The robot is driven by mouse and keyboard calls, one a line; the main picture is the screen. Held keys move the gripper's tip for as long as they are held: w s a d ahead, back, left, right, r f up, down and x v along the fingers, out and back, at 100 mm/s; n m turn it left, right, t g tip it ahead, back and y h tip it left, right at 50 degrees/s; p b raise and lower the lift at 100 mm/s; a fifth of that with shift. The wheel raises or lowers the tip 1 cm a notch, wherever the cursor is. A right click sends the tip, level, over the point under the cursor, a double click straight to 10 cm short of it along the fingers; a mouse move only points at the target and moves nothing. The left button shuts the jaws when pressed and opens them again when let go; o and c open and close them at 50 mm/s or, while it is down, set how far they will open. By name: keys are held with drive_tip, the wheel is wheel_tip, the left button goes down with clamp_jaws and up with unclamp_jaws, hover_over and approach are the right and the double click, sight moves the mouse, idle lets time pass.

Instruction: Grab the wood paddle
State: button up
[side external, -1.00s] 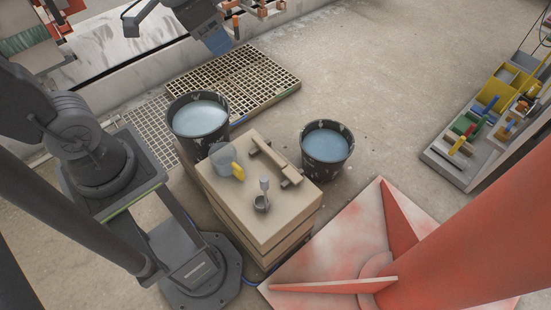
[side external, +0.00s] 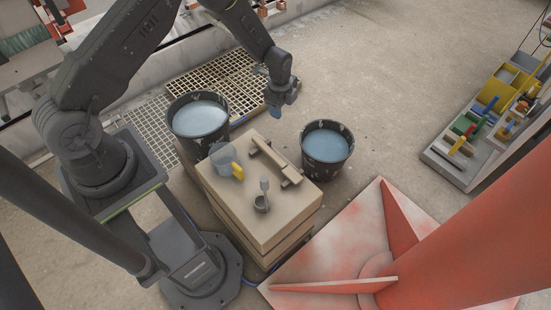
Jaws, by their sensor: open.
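A long, narrow light-wood piece (side external: 274,161), which looks like the wood paddle, lies on the block-shaped stand (side external: 232,198). It runs diagonally, with a raised wooden block at each end. I cannot clearly tell paddle from support. My gripper (side external: 275,110) hangs above and behind the stand, between the two buckets in the picture, apart from the wood piece. It is open, with bluish tips pointing down; the gap between them is hard to see. Nothing shows held in it.
A clear jug with a yellow handle (side external: 237,171) and a small dark cup with a grey tool (side external: 261,203) share the stand. Dark buckets of bluish liquid stand at left (side external: 198,135) and right (side external: 326,173). A red column (side external: 470,235) stands at front right.

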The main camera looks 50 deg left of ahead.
wheel_tip(320, 180, down, 13)
drive_tip(key=s+m, duration=0.3)
hover_over(275, 156)
drive_tip(key=shift+g, duration=0.4)
drive_tip(key=f, duration=0.6)
drive_tip(key=shift+s+d+f, duration=0.2)
drive_tip(key=shift+s+f, duration=0.2)
drive_tip(key=shift+w+f, duration=0.2)
drive_tip(key=shift+f, duration=1.45)
drive_tip(key=shift+w+f, duration=0.2)
drive_tip(key=shift+f, duration=1.45)
drive_tip(key=shift+c, duration=0.2)
drive_tip(key=c, duration=1)
drive_tip(key=shift+r, duration=0.1)
